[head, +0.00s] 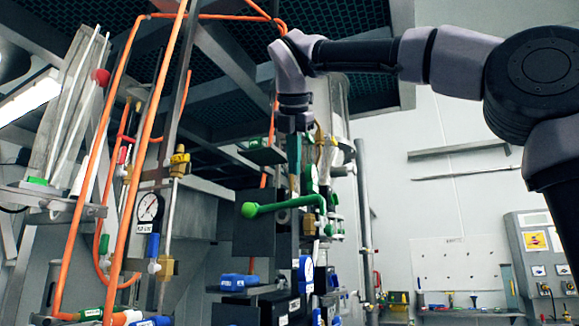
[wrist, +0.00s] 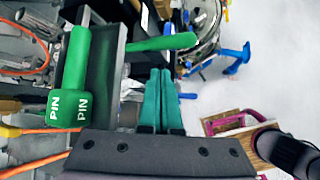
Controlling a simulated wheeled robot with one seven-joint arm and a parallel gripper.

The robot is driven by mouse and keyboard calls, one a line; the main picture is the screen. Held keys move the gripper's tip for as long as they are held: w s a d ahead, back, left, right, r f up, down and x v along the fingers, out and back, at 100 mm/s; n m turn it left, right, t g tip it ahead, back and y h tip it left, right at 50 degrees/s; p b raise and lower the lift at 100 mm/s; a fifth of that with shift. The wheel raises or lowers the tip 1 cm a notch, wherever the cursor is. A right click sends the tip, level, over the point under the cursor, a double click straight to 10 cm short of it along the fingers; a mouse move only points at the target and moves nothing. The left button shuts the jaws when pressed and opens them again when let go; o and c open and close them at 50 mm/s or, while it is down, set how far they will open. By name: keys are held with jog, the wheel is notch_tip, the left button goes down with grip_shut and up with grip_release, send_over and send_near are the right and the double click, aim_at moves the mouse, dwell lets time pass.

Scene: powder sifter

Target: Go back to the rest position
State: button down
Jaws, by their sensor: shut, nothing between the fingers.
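My gripper (wrist: 160,72) has two teal fingers pressed together in the wrist view, with nothing between them. In the head view my gripper (head: 294,182) points down in front of the sifter equipment, close to a green lever with a ball end (head: 249,210); whether they touch I cannot tell. In the wrist view a green handle marked PIN (wrist: 72,80) is at the left, and a green bar (wrist: 162,43) lies just beyond the fingertips. My arm reaches in from the right side of the head view, raised and bent.
A vertical grey pipe (head: 363,190) stands right of the gripper. A control panel (head: 539,255) is at the far right.

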jog(key=shift+f, duration=0.1)
dwell(0.3)
jog(key=d+f+m+g, duration=0.2)
jog(key=d+f+m, duration=1.2)
jog(key=d+f, duration=0.15)
jog(key=s+d+f+m, duration=0.4)
jog(key=d+f+m, duration=0.2)
jog(key=f+m, duration=0.3)
jog(key=s+d+f+m+y, duration=0.1)
jog(key=s+d+f+m, duration=0.2)
jog(key=d+f+m, duration=0.3)
notch_tip(320, 180, down, 3)
jog(key=m, duration=0.5)
jog(key=shift+s+r+y, duration=0.15)
jog(key=shift+s+y, duration=0.15)
jog(key=shift+s, duration=0.1)
